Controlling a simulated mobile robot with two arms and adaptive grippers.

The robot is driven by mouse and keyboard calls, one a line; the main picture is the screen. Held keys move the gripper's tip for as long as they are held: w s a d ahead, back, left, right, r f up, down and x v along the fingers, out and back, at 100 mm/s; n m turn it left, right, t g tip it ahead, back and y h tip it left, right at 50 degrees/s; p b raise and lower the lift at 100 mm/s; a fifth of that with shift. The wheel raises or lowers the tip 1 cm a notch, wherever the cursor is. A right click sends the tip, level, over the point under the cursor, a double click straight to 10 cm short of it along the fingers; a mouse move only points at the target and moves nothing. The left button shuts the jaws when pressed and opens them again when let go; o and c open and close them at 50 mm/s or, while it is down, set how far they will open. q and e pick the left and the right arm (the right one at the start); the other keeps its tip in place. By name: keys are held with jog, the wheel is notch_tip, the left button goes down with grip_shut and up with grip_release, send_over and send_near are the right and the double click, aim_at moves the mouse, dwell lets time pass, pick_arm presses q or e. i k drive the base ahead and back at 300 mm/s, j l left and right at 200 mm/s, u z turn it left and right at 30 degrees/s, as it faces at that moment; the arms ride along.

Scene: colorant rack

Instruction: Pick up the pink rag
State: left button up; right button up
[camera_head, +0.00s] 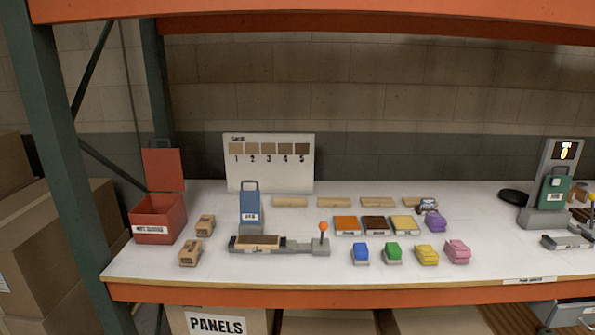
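The pink rag (457,251) is a small folded bundle near the front edge of the white shelf top, right of the middle. It is the rightmost of a front row of colored bundles. Nothing covers it in this view. Neither of my grippers shows in the head view.
A yellow rag (427,255) lies just left of the pink one, then green (393,253) and blue (360,254). A purple rag (435,221) lies behind. Orange front rail (350,295) and green post (72,160) bound the shelf. Clear surface lies right of the pink rag.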

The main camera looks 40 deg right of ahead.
aim_at(456, 252)
jog(key=z, duration=2.05)
